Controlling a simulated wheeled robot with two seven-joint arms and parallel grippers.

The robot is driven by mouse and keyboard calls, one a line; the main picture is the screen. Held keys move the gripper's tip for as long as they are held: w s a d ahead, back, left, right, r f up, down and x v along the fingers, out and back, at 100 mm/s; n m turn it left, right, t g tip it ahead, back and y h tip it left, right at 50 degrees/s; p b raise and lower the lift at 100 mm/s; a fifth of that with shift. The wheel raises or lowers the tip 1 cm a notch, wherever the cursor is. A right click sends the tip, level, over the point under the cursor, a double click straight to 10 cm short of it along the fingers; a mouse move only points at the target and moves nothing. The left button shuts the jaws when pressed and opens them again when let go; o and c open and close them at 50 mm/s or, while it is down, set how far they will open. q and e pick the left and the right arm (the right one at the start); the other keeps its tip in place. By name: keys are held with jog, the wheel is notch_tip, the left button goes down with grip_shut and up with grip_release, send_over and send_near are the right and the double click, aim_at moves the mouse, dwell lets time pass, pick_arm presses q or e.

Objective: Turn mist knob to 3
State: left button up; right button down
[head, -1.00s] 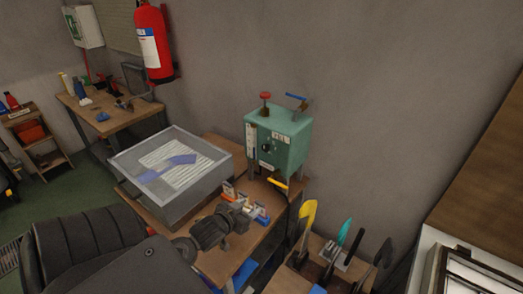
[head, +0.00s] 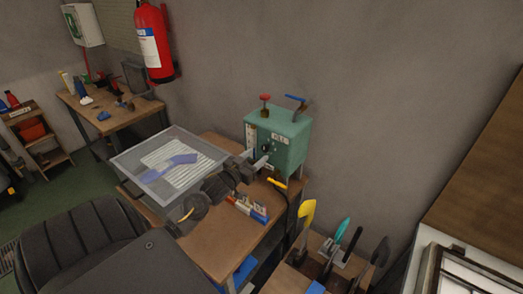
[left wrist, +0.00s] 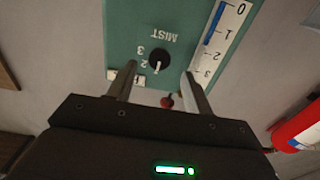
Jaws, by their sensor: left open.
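The black mist knob (left wrist: 153,52) is on the front of the teal box (left wrist: 118,30), beside an upside-down MIST label. Its white pointer mark points down in the left wrist view, not at the visible digits 3 and 2 on its left. My left gripper (left wrist: 158,80) is open, its two fingers apart and below the knob in that view, with nothing between them. In the head view the left gripper (head: 259,164) is close in front of the teal box (head: 291,152), beside the knob (head: 265,147). Contact with the knob does not show.
A white gauge strip (left wrist: 222,35) is beside the knob. Red (head: 265,98) and blue (head: 295,97) handles top the box. A grey tray with a clear cover (head: 125,160) stands left on the wooden bench (head: 215,235). A tool rack (head: 318,262) is at right.

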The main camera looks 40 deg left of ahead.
aim_at(264, 150)
pick_arm(q)
jog(key=shift+w+a+p, duration=0.2)
jog(key=shift+w+p, duration=0.15)
jog(key=shift+w, duration=1.55)
jog(key=shift+c, duration=0.4)
jog(key=c, duration=0.9)
jog(key=shift+o, duration=0.2)
